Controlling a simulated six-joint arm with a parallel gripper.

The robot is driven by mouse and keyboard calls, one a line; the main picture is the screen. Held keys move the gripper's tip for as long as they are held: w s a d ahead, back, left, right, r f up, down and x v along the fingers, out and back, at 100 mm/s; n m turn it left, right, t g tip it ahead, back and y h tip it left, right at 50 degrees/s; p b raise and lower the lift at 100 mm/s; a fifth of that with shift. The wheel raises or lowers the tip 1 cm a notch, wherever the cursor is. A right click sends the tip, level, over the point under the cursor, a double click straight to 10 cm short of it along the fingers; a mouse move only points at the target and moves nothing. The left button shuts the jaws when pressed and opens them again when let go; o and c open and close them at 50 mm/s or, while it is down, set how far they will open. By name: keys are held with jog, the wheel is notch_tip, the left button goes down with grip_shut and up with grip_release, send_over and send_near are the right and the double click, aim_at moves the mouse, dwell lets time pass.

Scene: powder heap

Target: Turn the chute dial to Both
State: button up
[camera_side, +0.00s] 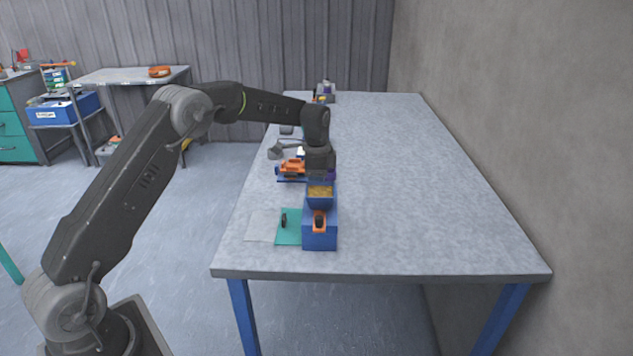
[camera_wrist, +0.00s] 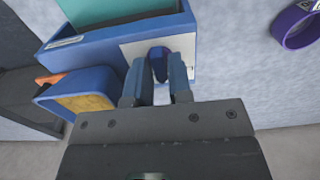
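In the wrist view, a dark blue knob (camera_wrist: 158,62), which looks like the chute dial, sits on a white plate (camera_wrist: 128,52) on the side of a blue box (camera_wrist: 75,45). The dial's markings and pointer direction cannot be read. My gripper (camera_wrist: 162,68) has its two fingers apart, with the knob showing between and just beyond their tips. I cannot tell whether either finger touches it. In the side view, my gripper (camera_side: 320,172) hangs over the table behind the blue unit (camera_side: 320,240), and its fingers and the dial are hidden.
A blue hopper of yellow powder (camera_side: 320,191) stands close by; it also shows in the wrist view (camera_wrist: 85,104). A purple ring (camera_wrist: 298,24) lies to the right. Orange-and-blue items (camera_side: 291,168) lie left of my gripper. The table's right half (camera_side: 420,190) is clear.

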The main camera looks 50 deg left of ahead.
jog(key=shift+o, duration=0.2)
notch_tip(320, 180, up, 14)
dwell(0.5)
dwell(0.4)
jog(key=s+d+r+n+t, duration=0.15)
jog(key=s+d+r, duration=0.25)
jog(key=s, duration=0.4)
jog(key=s+d+r+n+t, duration=0.1)
jog(key=s+d+r+n, duration=0.3)
jog(key=s, duration=0.3)
jog(key=s+d+f+n+t, duration=0.1)
jog(key=s+d+f, duration=0.1)
jog(key=s, duration=0.8)
jog(key=s+d+f+n+t, duration=0.2)
jog(key=s+f, duration=0.3)
jog(key=s, duration=0.5)
jog(key=shift+s+d, duration=0.35)
jog(key=shift+d, duration=0.3)
